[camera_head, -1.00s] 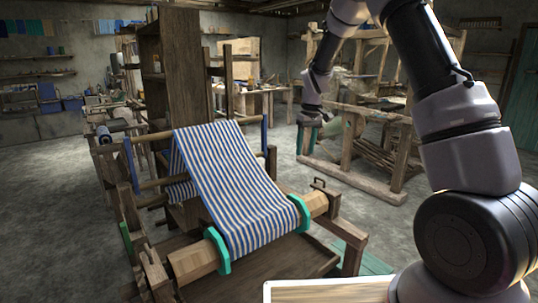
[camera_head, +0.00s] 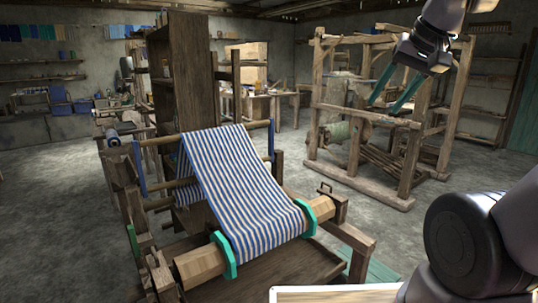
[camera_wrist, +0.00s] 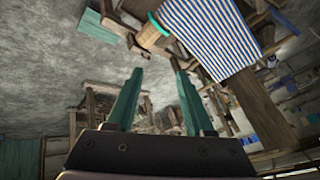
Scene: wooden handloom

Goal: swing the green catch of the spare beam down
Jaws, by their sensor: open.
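My gripper (camera_head: 383,107) is raised at the upper right of the head view, its two teal fingers apart and empty. The fingers also show in the wrist view (camera_wrist: 160,76), with nothing between them. A small upright green piece (camera_head: 134,244) is on the loom's left side frame, far from my gripper; I cannot tell whether it is the catch. A dark roll (camera_head: 113,137) sits at the loom's far left; I cannot tell whether it is the spare beam. No catch can be made out clearly.
The near loom carries striped blue-white cloth (camera_head: 245,190) over a wooden front beam (camera_head: 199,265) with green end rings (camera_head: 223,256). A tall wooden post (camera_head: 183,90) rises behind it. Another wooden loom frame (camera_head: 360,180) stands right. Grey floor between them is clear.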

